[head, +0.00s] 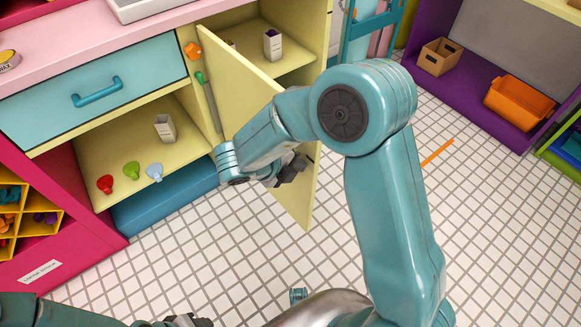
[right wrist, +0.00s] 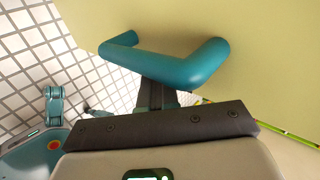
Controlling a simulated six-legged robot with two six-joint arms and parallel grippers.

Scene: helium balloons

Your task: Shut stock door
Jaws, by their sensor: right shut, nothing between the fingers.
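The stock door (head: 246,80) is a pale yellow panel on the cupboard. It stands open, jutting out into the room over the tiled floor. My right gripper (head: 291,170) is close in front of the door's lower part. In the right wrist view the door (right wrist: 265,45) fills the top, with a teal bar handle (right wrist: 170,62) on it. My right gripper's dark fingers (right wrist: 165,95) are shut and empty by the handle; I cannot tell if they touch it. My left gripper (head: 183,321) is only partly in view at the bottom edge.
A cupboard shelf (head: 270,62) behind the door holds a small pale box (head: 272,44). A blue drawer (head: 95,92) is shut left of it. The tiled floor (head: 230,262) is mostly clear.

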